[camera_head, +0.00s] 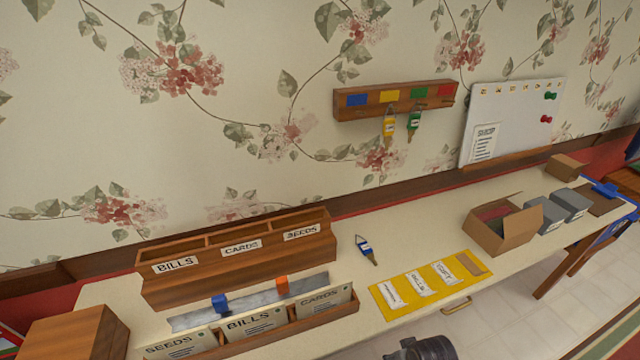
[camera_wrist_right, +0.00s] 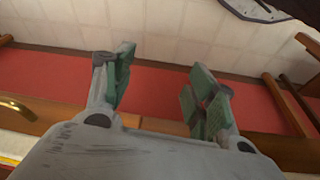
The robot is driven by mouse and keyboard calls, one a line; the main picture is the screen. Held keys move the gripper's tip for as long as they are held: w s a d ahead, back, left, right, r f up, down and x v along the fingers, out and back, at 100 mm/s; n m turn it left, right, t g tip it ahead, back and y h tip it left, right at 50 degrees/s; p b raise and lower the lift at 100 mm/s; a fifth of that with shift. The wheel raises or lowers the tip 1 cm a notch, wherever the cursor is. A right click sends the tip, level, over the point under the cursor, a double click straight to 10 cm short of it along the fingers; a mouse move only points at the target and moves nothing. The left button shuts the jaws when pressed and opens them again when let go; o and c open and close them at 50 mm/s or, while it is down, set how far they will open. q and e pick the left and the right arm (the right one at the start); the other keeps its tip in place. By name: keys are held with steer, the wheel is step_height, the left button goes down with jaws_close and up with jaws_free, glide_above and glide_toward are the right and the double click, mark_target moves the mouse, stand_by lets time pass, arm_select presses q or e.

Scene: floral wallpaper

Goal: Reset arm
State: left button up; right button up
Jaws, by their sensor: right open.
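My right gripper (camera_wrist_right: 160,75) is open in the right wrist view, with its two green-padded fingers spread apart. Nothing is between the fingers. They point toward a red band and pale tiles, with wooden legs to the right. In the head view only a dark piece of my own body shows at the bottom edge, right of centre, in front of the desk; its fingers cannot be made out there. My left gripper is not in view.
The long desk (camera_head: 385,240) holds a wooden sorter (camera_head: 240,270), a blue-tagged key (camera_head: 366,249), a yellow mat (camera_head: 395,302) and an open cardboard box (camera_head: 508,232). A key rack (camera_head: 375,108) with hanging keys and a whiteboard (camera_head: 535,110) are on the wall.

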steer(key=s+d+f+g, duration=0.1)
steer(key=s+f, duration=0.3)
steer(key=f, duration=0.9)
steer(key=s+d+f, duration=0.1)
steer(key=s+f, duration=0.3)
steer(key=f, duration=1)
steer(key=s+d+f, duration=0.2)
steer(key=s+f, duration=0.4)
steer(key=s, duration=0.3)
steer(key=s+d+f+g, duration=0.1)
steer(key=s+d+f, duration=0.1)
steer(key=s+f, duration=0.5)
steer(key=shift+s+d+f+n, duration=0.2)
steer(key=shift+s+n, duration=0.1)
steer(key=shift+s, duration=0.7)
steer(key=shift+s+d, duration=0.1)
